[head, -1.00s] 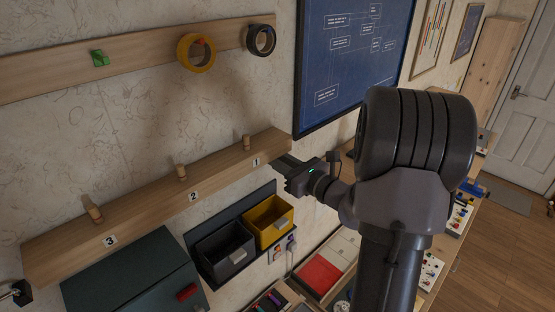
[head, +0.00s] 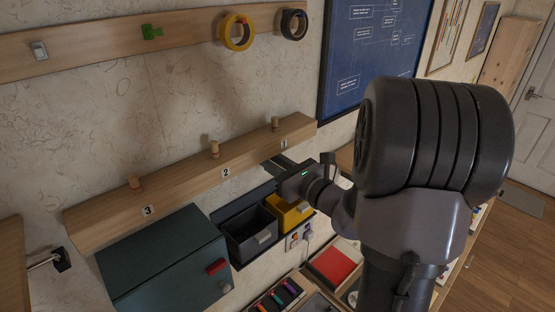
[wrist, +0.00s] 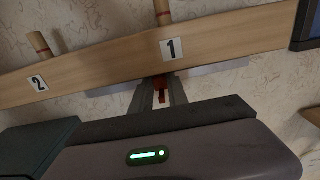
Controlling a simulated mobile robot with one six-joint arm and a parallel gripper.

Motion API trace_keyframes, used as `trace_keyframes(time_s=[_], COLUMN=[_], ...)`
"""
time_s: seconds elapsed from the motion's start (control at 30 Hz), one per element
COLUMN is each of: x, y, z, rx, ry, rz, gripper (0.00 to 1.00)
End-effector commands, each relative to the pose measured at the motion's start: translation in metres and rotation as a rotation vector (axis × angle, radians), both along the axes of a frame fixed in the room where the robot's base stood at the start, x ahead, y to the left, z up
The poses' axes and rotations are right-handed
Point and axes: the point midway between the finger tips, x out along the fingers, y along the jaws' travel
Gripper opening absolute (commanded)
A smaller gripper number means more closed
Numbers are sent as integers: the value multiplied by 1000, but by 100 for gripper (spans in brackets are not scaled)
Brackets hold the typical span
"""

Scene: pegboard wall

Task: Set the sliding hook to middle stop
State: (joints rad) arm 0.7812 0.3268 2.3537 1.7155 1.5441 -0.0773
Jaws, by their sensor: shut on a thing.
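My gripper (head: 272,164) is at the lower edge of the wooden rail (head: 180,185), a little to the left of label 1 (head: 284,143). In the wrist view my gripper (wrist: 160,92) is shut on a small red piece, the sliding hook (wrist: 161,84), under a grey strip (wrist: 209,73) along the rail's underside. The fingers hide much of the hook. Label 2 (head: 226,171) is in the middle of the rail and label 3 (head: 148,211) at its left. In the wrist view label 1 (wrist: 171,49) is slightly right of the fingers.
Wooden pegs stand along the rail. Below are a dark bin (head: 250,236), a yellow bin (head: 289,217) and a dark green cabinet (head: 165,268). The upper rail (head: 95,48) carries yellow tape (head: 226,34) and black tape (head: 286,25).

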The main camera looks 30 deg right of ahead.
Motion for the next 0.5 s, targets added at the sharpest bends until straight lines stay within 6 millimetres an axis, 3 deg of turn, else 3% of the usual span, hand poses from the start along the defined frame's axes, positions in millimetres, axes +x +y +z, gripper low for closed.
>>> trace_keyframes(time_s=[0.3, 0.33, 0.43, 0.5], x=[0, 0, 0, 0], y=[1, 1, 1, 1], z=[1, 1, 1, 1], rx=[1, 1, 1, 1], ry=[-1, -1, -1, -1], rz=[0, 0, 0, 0], gripper=[0, 22, 41, 42])
